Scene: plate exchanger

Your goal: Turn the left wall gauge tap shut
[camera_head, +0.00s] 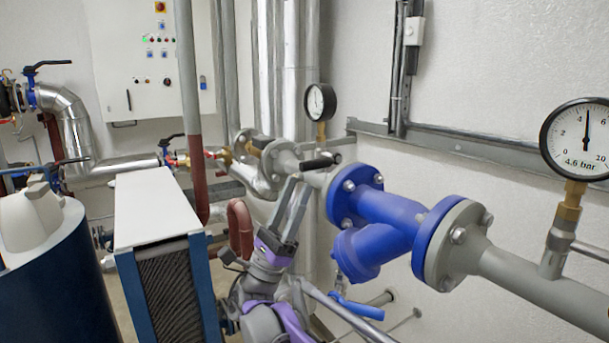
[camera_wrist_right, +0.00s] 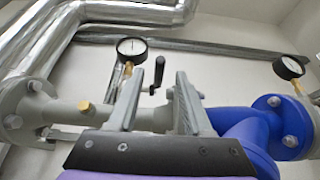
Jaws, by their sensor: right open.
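The left wall gauge (camera_head: 320,102) is a round white dial with a black rim on a brass stem above the grey pipe. It also shows in the right wrist view (camera_wrist_right: 131,46). A black tap handle (camera_head: 321,162) sticks out just below it. In the right wrist view the black handle (camera_wrist_right: 158,74) appears between my fingers. My right gripper (camera_head: 298,186) is open and empty, its fingers pointing up beside the pipe, close to the handle. I cannot tell whether they touch it. The tap's body is mostly hidden. My left gripper is not in view.
A blue flanged strainer (camera_head: 385,220) sits right of my right gripper. A second gauge (camera_head: 580,138) reading 4.6 bar stands at the far right. A plate exchanger with a white top (camera_head: 152,208) stands left. A vertical pipe (camera_head: 188,100) rises behind it.

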